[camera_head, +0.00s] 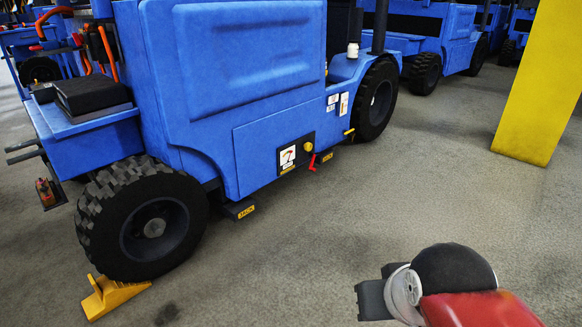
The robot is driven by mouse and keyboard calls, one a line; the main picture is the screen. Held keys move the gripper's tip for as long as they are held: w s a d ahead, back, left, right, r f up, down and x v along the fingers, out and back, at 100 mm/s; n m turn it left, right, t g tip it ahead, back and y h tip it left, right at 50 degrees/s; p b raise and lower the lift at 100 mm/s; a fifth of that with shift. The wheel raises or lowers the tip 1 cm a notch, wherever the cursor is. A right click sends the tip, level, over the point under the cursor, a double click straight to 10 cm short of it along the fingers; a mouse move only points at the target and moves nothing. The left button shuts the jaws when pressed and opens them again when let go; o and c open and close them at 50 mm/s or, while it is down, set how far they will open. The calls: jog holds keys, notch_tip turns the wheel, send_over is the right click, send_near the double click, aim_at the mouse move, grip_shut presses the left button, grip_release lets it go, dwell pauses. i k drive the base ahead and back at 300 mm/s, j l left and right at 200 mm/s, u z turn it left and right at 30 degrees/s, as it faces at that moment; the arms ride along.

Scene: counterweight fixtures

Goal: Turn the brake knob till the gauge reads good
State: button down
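A small yellow knob (308,146) sits on a dark panel low on the side of the blue vehicle (240,100). I take it for the brake knob. The white gauge (288,157) is just left of the knob, with red on its face; the reading is too small to tell. A red lever (312,162) hangs just below the knob. The end of my arm, with my gripper (374,296), shows at the lower right, well apart from the panel. Its dark end is seen from an angle that does not show whether the fingers are open.
A yellow wedge (112,296) lies against the near left wheel (148,222). Dark blocks marked JACK (240,210) stick out under the vehicle. A yellow pillar (540,80) stands at the right. More blue vehicles (425,35) stand behind. The grey floor before the panel is clear.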

aim_at(308, 147)
jog(key=i+l+u, duration=0.5)
jog(key=i+l, duration=0.2)
jog(key=l, duration=0.2)
jog(key=i+z, duration=0.2)
jog(key=i, duration=0.7)
